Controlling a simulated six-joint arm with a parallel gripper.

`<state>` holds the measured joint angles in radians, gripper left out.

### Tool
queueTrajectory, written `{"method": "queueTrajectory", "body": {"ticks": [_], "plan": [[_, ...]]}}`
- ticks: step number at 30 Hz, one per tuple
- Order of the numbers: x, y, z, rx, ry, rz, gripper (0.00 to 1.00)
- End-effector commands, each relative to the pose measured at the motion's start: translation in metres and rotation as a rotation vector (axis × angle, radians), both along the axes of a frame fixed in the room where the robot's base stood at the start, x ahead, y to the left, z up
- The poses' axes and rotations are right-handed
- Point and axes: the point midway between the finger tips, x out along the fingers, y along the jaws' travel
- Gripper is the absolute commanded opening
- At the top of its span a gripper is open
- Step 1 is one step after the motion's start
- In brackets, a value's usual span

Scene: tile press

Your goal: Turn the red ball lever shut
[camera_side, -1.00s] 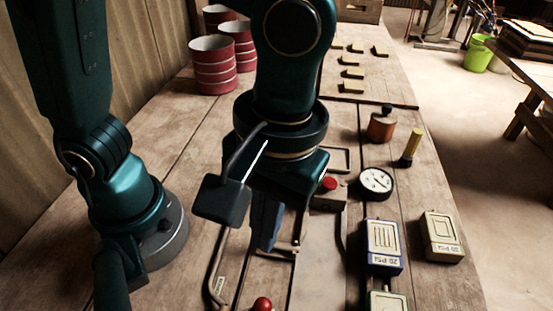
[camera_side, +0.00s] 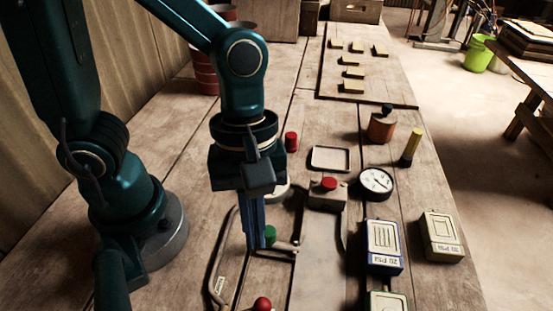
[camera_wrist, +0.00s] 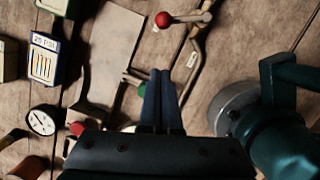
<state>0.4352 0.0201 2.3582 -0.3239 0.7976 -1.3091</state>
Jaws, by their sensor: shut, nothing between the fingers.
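The red ball (camera_side: 262,304) of the lever sits at the bottom edge of the side view, where most of its lever is cut off. In the wrist view the red ball (camera_wrist: 163,19) is at the top, with its short metal lever (camera_wrist: 188,18) running right to a pivot on the bent pipe. My gripper (camera_side: 256,245) points down with its blue fingers together and empty, behind the ball and apart from it. In the wrist view the fingertips (camera_wrist: 160,74) also show shut, below the ball, close to a green knob (camera_wrist: 141,88).
The green knob (camera_side: 270,233) stands right beside my fingers on the pipework. A block with a red button (camera_side: 328,184), a gauge (camera_side: 376,182), a blue box (camera_side: 383,247) and a pale green box (camera_side: 441,236) stand to the right. A bare plate (camera_side: 318,275) lies between.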

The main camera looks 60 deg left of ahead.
Motion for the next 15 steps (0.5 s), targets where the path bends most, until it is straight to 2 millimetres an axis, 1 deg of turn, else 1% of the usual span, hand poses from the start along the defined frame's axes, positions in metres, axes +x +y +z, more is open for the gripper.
{"method": "queueTrajectory", "body": {"ticks": [1,4,6,9,15], "plan": [[-0.003,-0.002,-0.01,0.002,0.009,-0.003,0.0],[-0.005,-0.004,-0.026,0.005,0.01,-0.002,0.0],[-0.008,-0.014,-0.025,0.0,0.001,-0.009,0.0],[-0.013,-0.024,-0.027,0.001,0.0,-0.009,0.0],[-0.018,-0.037,-0.029,0.0,-0.001,-0.004,0.0]]}}
